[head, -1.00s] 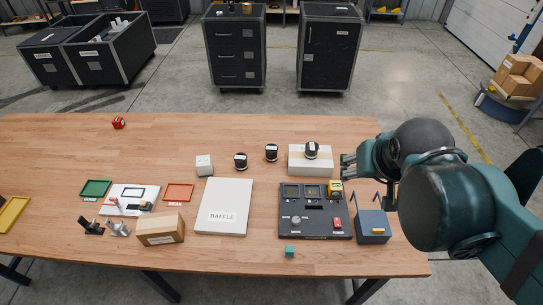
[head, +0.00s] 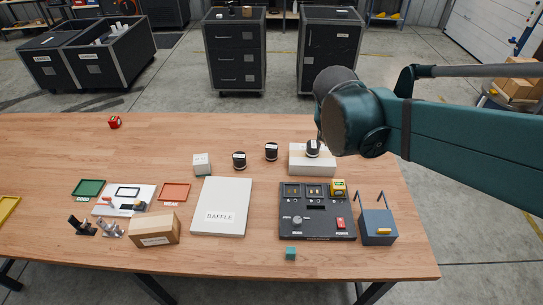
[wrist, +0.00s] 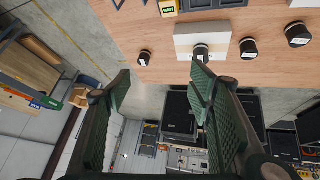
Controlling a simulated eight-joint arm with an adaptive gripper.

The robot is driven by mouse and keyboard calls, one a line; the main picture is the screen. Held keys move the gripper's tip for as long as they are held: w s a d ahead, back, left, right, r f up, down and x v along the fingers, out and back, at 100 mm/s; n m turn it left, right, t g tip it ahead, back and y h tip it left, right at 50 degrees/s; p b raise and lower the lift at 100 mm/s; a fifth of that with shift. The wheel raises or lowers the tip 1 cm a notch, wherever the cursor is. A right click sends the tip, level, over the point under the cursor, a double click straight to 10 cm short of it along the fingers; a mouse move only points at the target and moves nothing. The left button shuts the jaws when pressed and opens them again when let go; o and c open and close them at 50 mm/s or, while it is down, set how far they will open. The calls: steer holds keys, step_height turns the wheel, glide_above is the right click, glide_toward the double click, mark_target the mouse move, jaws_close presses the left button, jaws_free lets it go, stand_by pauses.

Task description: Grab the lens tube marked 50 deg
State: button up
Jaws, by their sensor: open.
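Small dark lens tubes with white labels stand on the wooden table. One (head: 239,160) is at the left and one (head: 271,151) is to its right. A third (head: 312,148) is on a white box (head: 312,166). The wrist view also shows a fourth tube (wrist: 144,58) beyond the box, hidden by my arm in the head view. The degree markings are too small to read, so I cannot tell which is 50 deg. My gripper (wrist: 160,80) is open and empty, its fingers apart near the table's far edge; the head view mostly hides it.
A dark control panel (head: 316,228) with a yellow block (head: 338,187) and a blue-grey bin (head: 377,228) are in front of the box. A white BAFFLE board (head: 221,207) and a pale cube (head: 202,164) are left. The table's back middle is clear.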

steer(key=w+a+f+m+t+h+b, duration=0.1)
steer(key=w+a+f+m+h+b, duration=0.2)
steer(key=w+a+f, duration=0.7)
steer(key=w+a+f+m+t+h+b, duration=0.2)
steer(key=w+a+f+b, duration=0.6)
steer(key=a, duration=0.9)
steer(key=shift+w+f+m+t+h+b, duration=0.3)
steer(key=shift+w+f+m+h, duration=0.3)
steer(key=shift+w+f, duration=1.55)
steer(key=shift+w+r, duration=0.35)
steer(key=shift+f, duration=0.1)
steer(key=b, duration=0.2)
glide_toward(268, 149)
steer(key=x, duration=0.4)
steer(key=shift+w+d+f, duration=0.2)
steer(key=shift+d+f, duration=0.05)
steer(key=shift+f, duration=0.05)
steer(key=shift+w+d+f, duration=0.15)
steer(key=shift+w+d, duration=0.25)
steer(key=shift+w, duration=0.05)
